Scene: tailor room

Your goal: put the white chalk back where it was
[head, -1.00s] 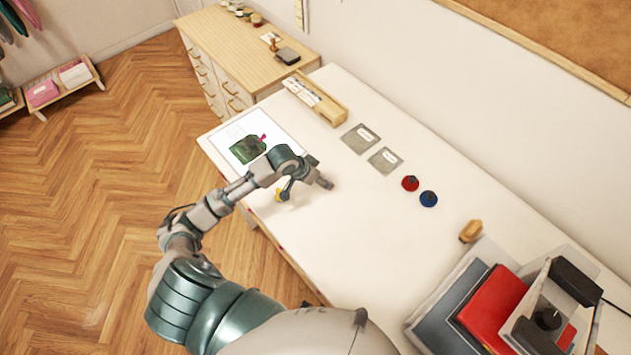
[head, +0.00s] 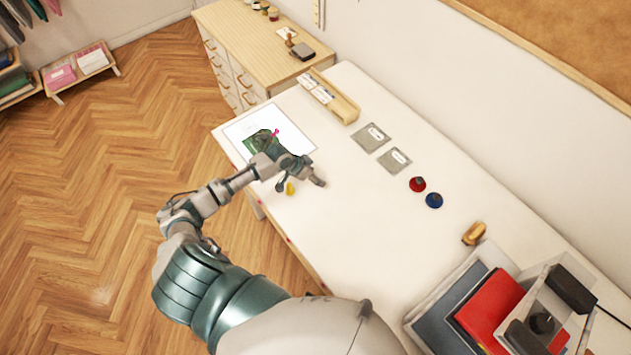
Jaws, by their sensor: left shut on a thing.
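My left gripper (head: 300,184) is over the near left part of the white table (head: 345,235), beside the white sheet (head: 300,136). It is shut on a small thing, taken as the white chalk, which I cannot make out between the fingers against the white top. A small yellow piece (head: 290,188) shows by the fingers, apparently on the table. My left arm partly hides the green piece (head: 251,142) on the sheet. A pink marker (head: 276,132) shows there. My right gripper is not in view.
A wooden tray (head: 345,108) with white cards stands at the back edge. Two grey-green squares (head: 371,137), a red knob (head: 417,184), a blue knob (head: 434,200) and a wooden brush (head: 473,234) lie to the right. Red and grey folders (head: 490,304) fill the near right. The middle is clear.

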